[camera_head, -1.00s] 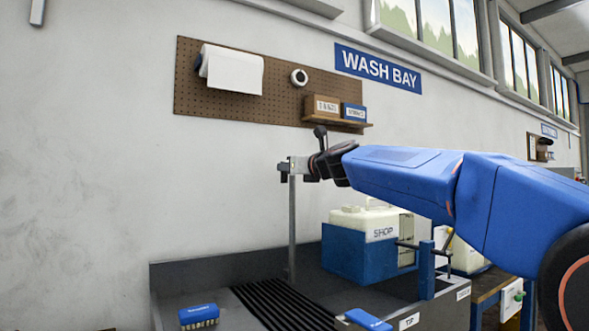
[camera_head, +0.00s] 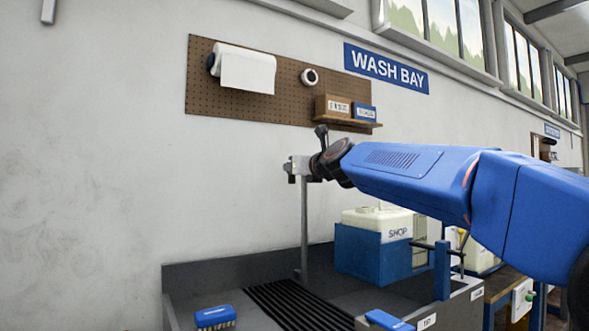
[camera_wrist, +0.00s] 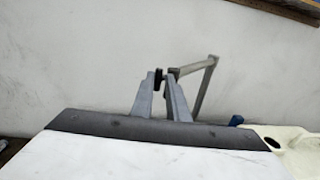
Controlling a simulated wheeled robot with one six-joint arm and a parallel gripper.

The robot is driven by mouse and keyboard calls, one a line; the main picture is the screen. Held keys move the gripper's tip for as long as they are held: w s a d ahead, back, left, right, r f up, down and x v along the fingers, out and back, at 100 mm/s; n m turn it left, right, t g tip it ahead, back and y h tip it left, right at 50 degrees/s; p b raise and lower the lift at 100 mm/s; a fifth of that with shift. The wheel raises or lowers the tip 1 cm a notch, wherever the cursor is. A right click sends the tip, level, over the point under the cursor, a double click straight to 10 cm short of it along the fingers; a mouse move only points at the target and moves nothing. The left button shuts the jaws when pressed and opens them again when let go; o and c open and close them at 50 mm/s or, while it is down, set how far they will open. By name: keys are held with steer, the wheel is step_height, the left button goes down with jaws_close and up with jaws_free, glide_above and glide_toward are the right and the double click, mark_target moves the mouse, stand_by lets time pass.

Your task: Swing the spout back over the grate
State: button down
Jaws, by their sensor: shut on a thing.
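The spout is a grey metal pipe (camera_head: 304,235) with an upright post at the back of the wash basin. In the wrist view its short bar (camera_wrist: 190,68) runs from my fingertips to the top of a post on the right. My gripper (camera_head: 299,169) is at the top of the post, and in the wrist view its fingers (camera_wrist: 161,78) are shut on the bar's near end. The dark slatted grate (camera_head: 292,306) lies in the basin, below and in front of the post. The spout's outlet cannot be made out.
A blue-and-white brush (camera_head: 215,317) lies left of the grate. A white jug marked SHOP (camera_head: 385,222) stands in a blue holder (camera_head: 372,254) right of the post. A blue clamp-like stand (camera_head: 442,270) is farther right. The wall behind is close.

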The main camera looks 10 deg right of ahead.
steer(key=c, duration=1.8)
jaws_free()
steer(key=v, duration=1.7)
steer(key=shift+s+d, duration=0.1)
steer(key=shift+f, duration=0.1)
